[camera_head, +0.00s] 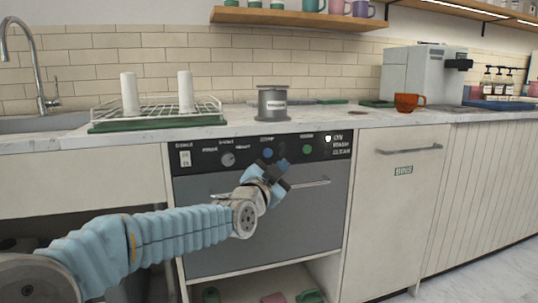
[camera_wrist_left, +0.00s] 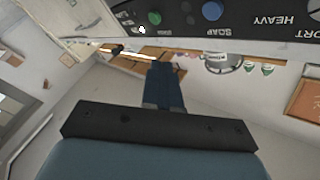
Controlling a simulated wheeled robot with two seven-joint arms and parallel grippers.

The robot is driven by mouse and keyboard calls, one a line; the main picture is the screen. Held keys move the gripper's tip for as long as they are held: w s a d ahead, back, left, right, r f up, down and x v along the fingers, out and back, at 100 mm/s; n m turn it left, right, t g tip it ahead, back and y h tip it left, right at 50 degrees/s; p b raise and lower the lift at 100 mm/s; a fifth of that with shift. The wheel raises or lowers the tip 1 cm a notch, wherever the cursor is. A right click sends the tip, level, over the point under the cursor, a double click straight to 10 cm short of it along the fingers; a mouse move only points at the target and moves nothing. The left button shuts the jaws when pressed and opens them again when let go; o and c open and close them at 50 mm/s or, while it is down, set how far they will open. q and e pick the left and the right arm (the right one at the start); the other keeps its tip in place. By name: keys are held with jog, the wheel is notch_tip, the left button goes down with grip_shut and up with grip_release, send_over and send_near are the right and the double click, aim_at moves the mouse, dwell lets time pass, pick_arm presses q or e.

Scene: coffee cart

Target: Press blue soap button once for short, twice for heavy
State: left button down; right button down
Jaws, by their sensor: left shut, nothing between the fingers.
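The blue soap button (camera_head: 268,153) is round and sits on the black control panel of the grey dishwasher. It also shows in the left wrist view (camera_wrist_left: 212,11), at the top edge, beside upside-down lettering that reads SOAP. My left gripper (camera_head: 281,164) is shut and empty, just below and right of the blue button in the head view. In the left wrist view its closed fingers (camera_wrist_left: 164,72) point toward the panel, with the button up and to the right. I cannot tell the exact gap, but no contact shows. My right gripper is out of view.
A green button (camera_head: 307,149), a knob (camera_head: 228,159) and a switch (camera_head: 185,158) share the panel. The dishwasher handle (camera_head: 305,184) sticks out below. Above, the counter holds a grey canister (camera_head: 272,104), a dish rack (camera_head: 160,119) and an orange mug (camera_head: 408,102).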

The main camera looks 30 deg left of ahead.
aim_at(269, 157)
pick_arm(q)
jog(key=shift+w+a+p, duration=0.7)
jog(key=shift+w+a, duration=0.7)
jog(key=shift+a, duration=0.25)
jog(key=shift+w+a+p, duration=0.7)
jog(key=shift+w+a, duration=0.65)
jog(key=shift+a, duration=0.25)
jog(key=shift+w+a, duration=0.1)
jog(key=shift+w, duration=0.05)
jog(key=shift+w+a, duration=0.15)
jog(key=shift+a, duration=0.05)
